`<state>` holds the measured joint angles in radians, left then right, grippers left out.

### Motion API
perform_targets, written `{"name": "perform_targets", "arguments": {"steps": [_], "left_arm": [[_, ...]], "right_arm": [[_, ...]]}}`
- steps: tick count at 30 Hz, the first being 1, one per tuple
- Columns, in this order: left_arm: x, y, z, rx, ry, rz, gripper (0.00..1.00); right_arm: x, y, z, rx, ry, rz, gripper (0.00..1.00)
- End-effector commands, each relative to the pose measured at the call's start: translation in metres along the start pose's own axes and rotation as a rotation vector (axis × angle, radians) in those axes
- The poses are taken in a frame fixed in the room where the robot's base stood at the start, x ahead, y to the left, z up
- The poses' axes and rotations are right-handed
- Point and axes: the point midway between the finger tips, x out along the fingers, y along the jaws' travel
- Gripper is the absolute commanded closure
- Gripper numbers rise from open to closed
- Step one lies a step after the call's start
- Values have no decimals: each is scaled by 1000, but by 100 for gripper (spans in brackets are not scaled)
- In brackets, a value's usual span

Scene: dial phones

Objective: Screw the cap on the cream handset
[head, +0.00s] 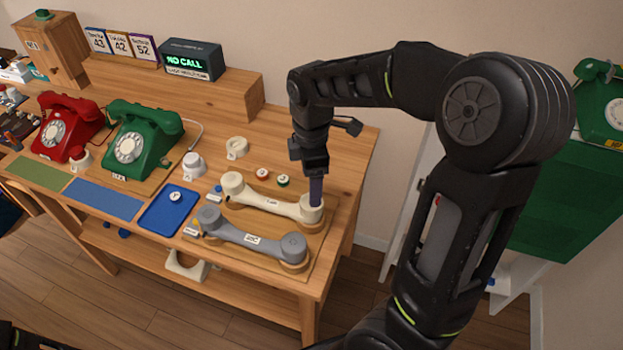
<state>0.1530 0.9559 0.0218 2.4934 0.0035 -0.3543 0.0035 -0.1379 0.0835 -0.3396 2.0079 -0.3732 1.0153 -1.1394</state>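The cream handset (268,204) lies on a wooden board on the table, behind a grey handset (250,236). Its right end (311,212) is a round cream cup or cap; I cannot tell which. My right gripper (316,200) points straight down at this end, with its fingertips at or in it. The fingers overlap in this view, so their opening is hidden, and so is anything between them. My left gripper is not in view.
Two small round pieces, one red-marked (262,173) and one green-marked (283,180), lie behind the cream handset. A blue tray (156,221) is to the left. Red (66,125) and green (142,140) phones stand further left. A wooden shelf (235,98) runs along the back.

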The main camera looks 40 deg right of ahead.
Motion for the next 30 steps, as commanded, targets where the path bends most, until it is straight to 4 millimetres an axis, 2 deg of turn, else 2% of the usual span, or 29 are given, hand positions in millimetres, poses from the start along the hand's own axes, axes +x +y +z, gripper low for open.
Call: {"name": "perform_targets", "arguments": {"steps": [8,21,30], "left_arm": [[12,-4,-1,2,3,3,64],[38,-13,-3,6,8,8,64],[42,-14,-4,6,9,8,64]], "right_arm": [[16,0,0,-1,0,0,29],[54,0,0,-1,0,-1,29],[60,0,0,-2,0,0,29]]}}
